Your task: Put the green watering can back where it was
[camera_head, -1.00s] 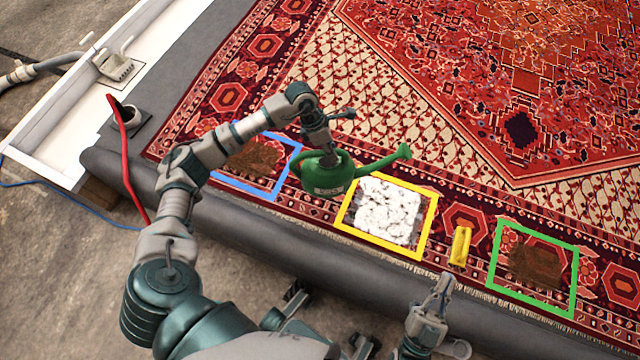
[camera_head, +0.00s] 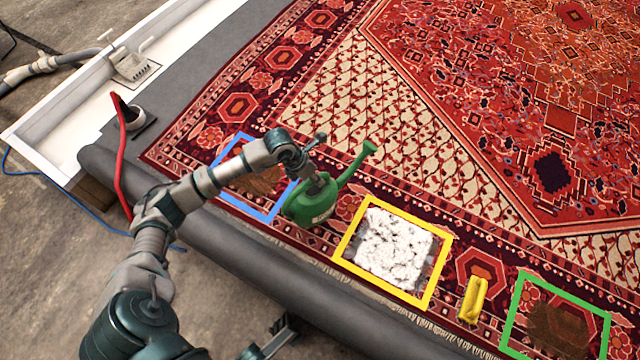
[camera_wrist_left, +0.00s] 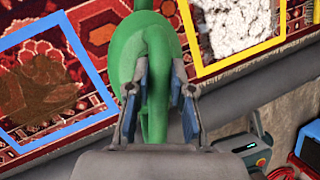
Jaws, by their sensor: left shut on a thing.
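The green watering can (camera_head: 307,207) is between the blue frame (camera_head: 226,197) and the yellow frame (camera_head: 387,284), overlapping the blue frame's right edge in the head view. Its spout points up and right. My left gripper (camera_head: 318,180) is shut on its handle, from above. In the left wrist view the can (camera_wrist_left: 128,50) shows between the two fingers (camera_wrist_left: 158,100). I cannot tell whether its base touches the rug (camera_head: 400,120).
The yellow frame surrounds a white foamy patch (camera_head: 392,245). A yellow brush-like object (camera_head: 473,300) lies between it and the green frame (camera_head: 517,311). Brown stains lie in the blue and green frames. A dark roll (camera_head: 250,245) runs along the rug's front edge. A red pipe (camera_head: 121,150) stands left.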

